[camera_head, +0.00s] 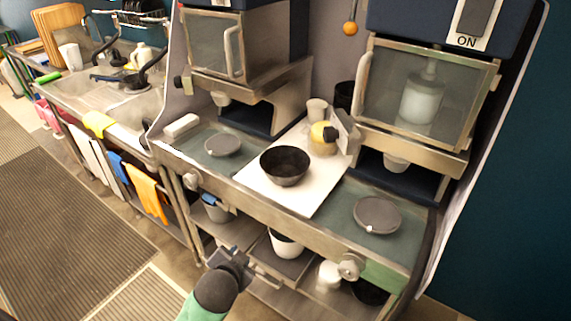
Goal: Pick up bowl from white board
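A dark, round bowl (285,167) stands upright and looks empty on the white board (309,190), which lies on the middle of the metal counter. My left gripper (240,264) is in front of the counter, below its edge and well apart from the bowl. Its arm comes in from the lower left. Its fingers are small and dark against the shelf, so I cannot tell whether they are open or shut. My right gripper is not in view.
A yellow-topped container (323,139) and a pale cup (316,110) stand at the board's back. Round grey lids or plates flank the board, left (223,145) and right (377,214). Two machines overhang the counter's back. A white bucket (286,243) sits on the lower shelf.

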